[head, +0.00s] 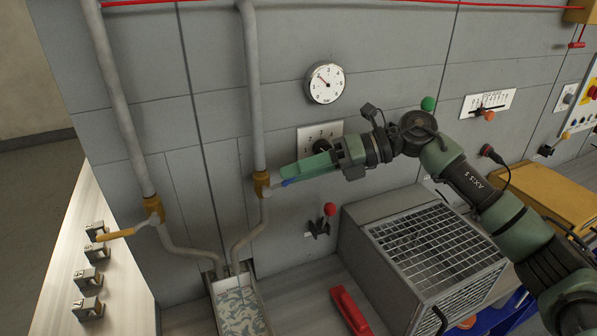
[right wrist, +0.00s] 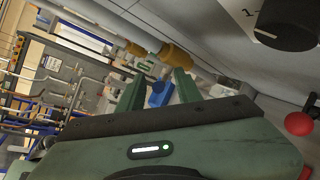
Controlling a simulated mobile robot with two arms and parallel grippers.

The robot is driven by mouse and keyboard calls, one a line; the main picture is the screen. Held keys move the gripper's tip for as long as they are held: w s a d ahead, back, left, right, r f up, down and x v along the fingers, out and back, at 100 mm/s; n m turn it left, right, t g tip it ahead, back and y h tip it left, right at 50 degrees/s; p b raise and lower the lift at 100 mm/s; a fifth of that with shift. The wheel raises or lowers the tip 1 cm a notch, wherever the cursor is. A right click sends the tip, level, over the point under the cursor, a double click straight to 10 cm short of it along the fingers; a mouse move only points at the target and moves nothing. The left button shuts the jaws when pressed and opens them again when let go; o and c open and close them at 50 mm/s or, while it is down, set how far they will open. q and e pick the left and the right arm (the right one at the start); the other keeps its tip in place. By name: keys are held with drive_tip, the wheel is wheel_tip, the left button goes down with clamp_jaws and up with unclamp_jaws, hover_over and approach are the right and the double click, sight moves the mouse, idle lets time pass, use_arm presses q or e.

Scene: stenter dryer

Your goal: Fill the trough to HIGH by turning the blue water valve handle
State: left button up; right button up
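The blue water valve handle (head: 291,182) points right from a brass valve body (head: 262,184) on the right-hand grey pipe. My right gripper (head: 293,175) is at this handle, its green fingers pointing left toward the valve. In the right wrist view the blue handle (right wrist: 159,95) lies between the two fingertips (right wrist: 158,90), with a visible gap beside it; the gripper looks open. The fingers partly hide the handle in the head view. The trough (head: 262,308) is below the pipes with a pale patterned surface inside; its level marks are not readable. My left gripper is out of view.
A second valve with a yellow-orange handle (head: 122,233) is on the left pipe. A dial gauge (head: 325,83) and a black knob (head: 322,147) are on the wall by my gripper. A red-knobbed lever (head: 330,210) and a grated metal box (head: 362,250) lie below my right arm.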

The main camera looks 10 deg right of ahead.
drive_tip(key=b+v, duration=0.3)
drive_tip(key=v, duration=0.4)
drive_tip(key=shift+d+r, duration=0.15)
drive_tip(key=shift+d, duration=0.25)
idle(5.2)
